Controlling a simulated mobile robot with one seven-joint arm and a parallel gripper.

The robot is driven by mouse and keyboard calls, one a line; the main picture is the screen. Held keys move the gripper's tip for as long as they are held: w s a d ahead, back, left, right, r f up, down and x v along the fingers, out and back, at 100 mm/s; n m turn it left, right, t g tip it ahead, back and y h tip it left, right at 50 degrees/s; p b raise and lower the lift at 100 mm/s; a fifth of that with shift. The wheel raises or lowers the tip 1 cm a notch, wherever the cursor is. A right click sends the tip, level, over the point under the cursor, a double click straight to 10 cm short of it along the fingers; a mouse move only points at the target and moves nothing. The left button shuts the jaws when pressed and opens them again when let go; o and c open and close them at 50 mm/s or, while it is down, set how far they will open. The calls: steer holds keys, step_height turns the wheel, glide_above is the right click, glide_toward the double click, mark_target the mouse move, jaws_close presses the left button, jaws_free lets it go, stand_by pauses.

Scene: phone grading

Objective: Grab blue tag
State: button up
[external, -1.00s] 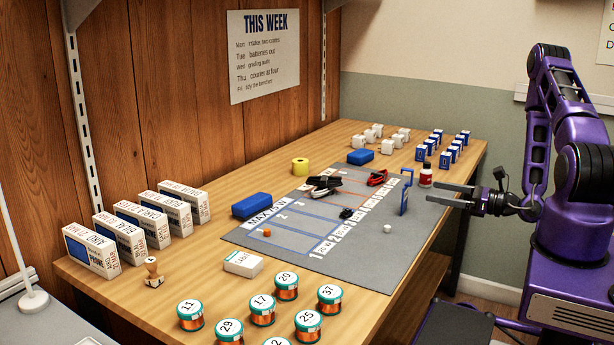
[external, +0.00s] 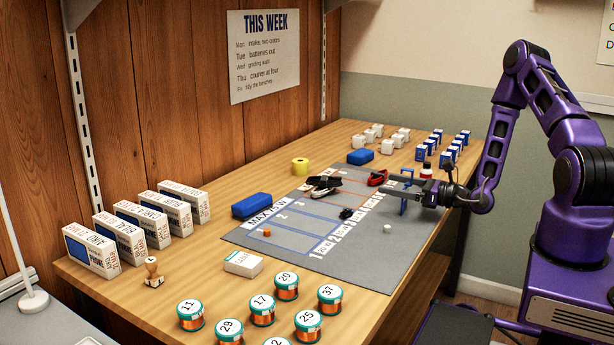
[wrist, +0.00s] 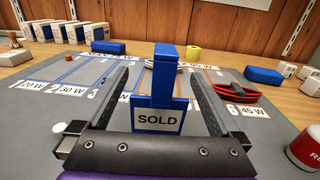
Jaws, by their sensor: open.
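The blue tag (wrist: 168,90) stands upright on the grey mat, with a white label reading SOLD on its lower part. In the external view my gripper (external: 388,188) reaches left over the mat's right part at the tag's upper part.
The grey mat (external: 350,265) holds a red cable (external: 377,178), black cables (external: 323,184), a small white piece (external: 387,229) and an orange cube (external: 267,232). A red bottle (wrist: 305,148) stands close to the right finger. Blue-and-white boxes (external: 445,158) stand at the back right.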

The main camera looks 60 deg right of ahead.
steer(key=c, duration=1.4)
